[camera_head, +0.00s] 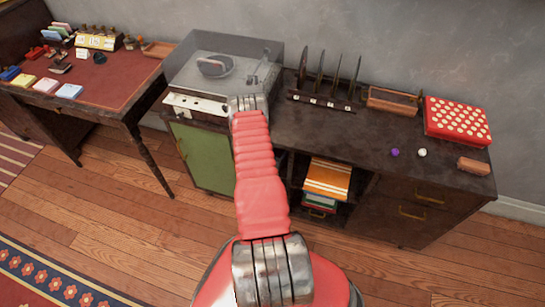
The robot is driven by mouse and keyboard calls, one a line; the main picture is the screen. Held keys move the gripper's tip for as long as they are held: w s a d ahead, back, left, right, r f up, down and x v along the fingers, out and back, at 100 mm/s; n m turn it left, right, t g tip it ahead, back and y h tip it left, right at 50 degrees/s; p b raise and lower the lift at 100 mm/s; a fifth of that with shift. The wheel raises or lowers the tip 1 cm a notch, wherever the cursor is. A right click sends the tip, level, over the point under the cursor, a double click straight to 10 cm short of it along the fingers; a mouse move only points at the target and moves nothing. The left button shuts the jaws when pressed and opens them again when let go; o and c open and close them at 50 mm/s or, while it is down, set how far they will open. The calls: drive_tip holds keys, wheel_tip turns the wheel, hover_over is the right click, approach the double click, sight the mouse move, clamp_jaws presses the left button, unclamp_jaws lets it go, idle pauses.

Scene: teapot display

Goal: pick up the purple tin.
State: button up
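A small purple round thing (395,153) lies on the dark sideboard top, right of centre; it is the only purple thing I can make out and is too small to tell for sure as a tin. A small white round thing (422,153) lies close to its right, apart from it. My red arm reaches up from the bottom middle to a metal joint in front of the record player, well left of the purple thing. My gripper's fingers do not show, so what they hold cannot be seen.
The sideboard (350,140) also bears a lidded record player (215,75), a rack of upright discs (322,100), a brown tray (392,101), a red polka-dot box (458,121) and a small brown block (473,166). A cluttered desk (115,75) stands left. Wooden floor (130,215) is open in front.

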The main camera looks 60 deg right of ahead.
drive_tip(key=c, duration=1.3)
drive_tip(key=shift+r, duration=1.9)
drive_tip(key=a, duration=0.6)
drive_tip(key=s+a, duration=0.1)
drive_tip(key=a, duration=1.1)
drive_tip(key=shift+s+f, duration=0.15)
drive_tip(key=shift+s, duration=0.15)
